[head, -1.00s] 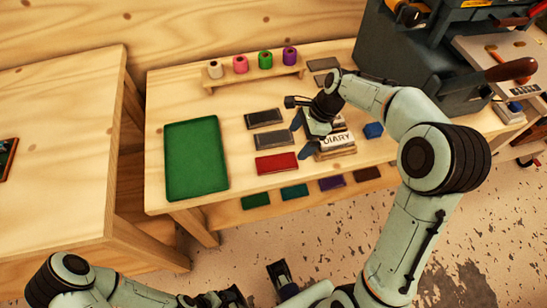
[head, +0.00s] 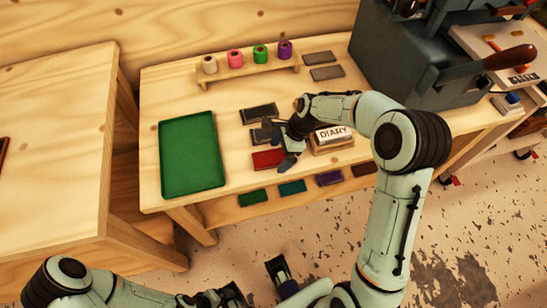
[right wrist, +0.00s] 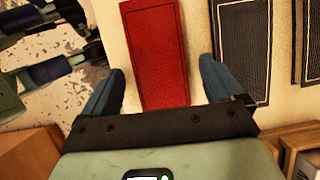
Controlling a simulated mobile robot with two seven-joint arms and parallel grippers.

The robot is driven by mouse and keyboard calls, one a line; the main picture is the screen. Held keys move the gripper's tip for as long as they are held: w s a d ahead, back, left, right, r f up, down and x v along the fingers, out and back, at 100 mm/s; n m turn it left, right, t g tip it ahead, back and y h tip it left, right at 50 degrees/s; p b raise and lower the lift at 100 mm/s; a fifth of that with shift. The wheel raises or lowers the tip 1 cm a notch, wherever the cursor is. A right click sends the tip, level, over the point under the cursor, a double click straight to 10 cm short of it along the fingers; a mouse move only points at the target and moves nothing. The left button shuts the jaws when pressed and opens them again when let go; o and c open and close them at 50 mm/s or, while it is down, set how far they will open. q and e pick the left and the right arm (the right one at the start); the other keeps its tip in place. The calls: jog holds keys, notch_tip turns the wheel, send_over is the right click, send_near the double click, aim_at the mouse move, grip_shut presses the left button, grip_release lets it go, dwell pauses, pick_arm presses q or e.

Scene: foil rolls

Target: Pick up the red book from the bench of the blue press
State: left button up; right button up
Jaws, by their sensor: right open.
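The red book (head: 267,159) lies flat on the bench (head: 152,120), in front of two dark books. My right gripper (head: 276,155) is above it and partly covers its right side. In the right wrist view, the red book (right wrist: 157,50) lies between the two open blue fingers (right wrist: 160,88), which are apart from it on both sides. Nothing is held. The book's near end reaches toward the gripper's dark palm edge. My left gripper (head: 278,272) is low at the bottom of the head view, away from the bench; its jaw opening is unclear.
A green tray (head: 190,188) lies to the left. Dark books (head: 258,113) lie behind the red book. Several spools (head: 235,58) stand on a rack at the back. The big blue-grey press (head: 395,60) stands at right.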

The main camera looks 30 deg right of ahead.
jog(key=shift+c, duration=0.3)
jog(key=c, duration=1.1)
